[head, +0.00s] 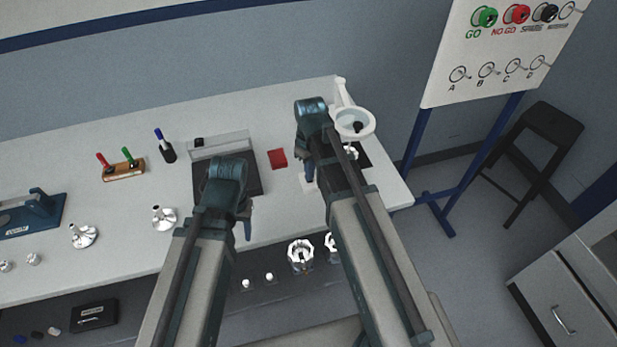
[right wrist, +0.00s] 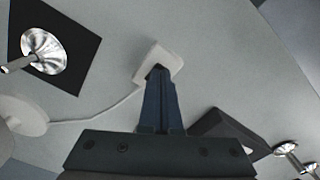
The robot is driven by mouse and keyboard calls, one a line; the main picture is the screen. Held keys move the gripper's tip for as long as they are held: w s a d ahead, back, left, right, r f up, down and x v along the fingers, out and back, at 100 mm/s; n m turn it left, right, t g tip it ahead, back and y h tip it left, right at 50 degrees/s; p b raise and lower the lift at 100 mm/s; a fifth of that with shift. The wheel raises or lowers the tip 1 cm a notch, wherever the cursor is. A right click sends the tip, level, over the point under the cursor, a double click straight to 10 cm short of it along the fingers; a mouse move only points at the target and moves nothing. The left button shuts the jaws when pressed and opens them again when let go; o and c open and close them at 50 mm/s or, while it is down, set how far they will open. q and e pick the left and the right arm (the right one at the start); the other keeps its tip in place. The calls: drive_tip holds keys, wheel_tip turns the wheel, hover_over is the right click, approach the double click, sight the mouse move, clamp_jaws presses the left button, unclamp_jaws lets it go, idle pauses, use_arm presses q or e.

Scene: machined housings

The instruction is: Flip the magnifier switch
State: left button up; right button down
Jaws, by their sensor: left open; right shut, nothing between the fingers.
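The magnifier (head: 368,131) stands at the bench's right back corner, with a round white-rimmed lens on a white arm. A small white switch box (right wrist: 172,57) lies on the bench, joined by a white cable to a round white base at the left of the right wrist view. It also shows in the head view (head: 308,186) below my right fingers. My right gripper (right wrist: 158,72) is shut and empty, its tips over the box's near part. Contact cannot be told, and the rocker is mostly hidden. My left gripper (head: 247,225) is open and empty near the bench's front edge.
A dark mat with a shiny metal part (right wrist: 43,50) lies near the switch box. Metal housings (head: 163,217) stand further left. A sign board (head: 500,50) stands right of the bench.

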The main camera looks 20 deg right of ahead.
use_arm(q)
drive_tip(key=shift+f+b, duration=0.45)
drive_tip(key=shift+f, duration=0.05)
use_arm(e)
drive_tip(key=shift+f, duration=0.45)
use_arm(q)
drive_tip(key=shift+r, duration=0.2)
use_arm(e)
drive_tip(key=shift+r, duration=0.15)
wheel_tip(320, 180, up, 7)
drive_tip(key=p, duration=0.7)
use_arm(q)
wheel_tip(320, 180, up, 7)
drive_tip(key=shift+f, duration=0.15)
use_arm(e)
drive_tip(key=s+a+m+h, duration=0.1)
drive_tip(key=s+a+m, duration=0.1)
drive_tip(key=s+a, duration=0.8)
drive_tip(key=s, duration=0.4)
drive_tip(key=shift+s+a+m, duration=0.15)
drive_tip(key=shift+a+m, duration=0.1)
drive_tip(key=shift+m, duration=0.05)
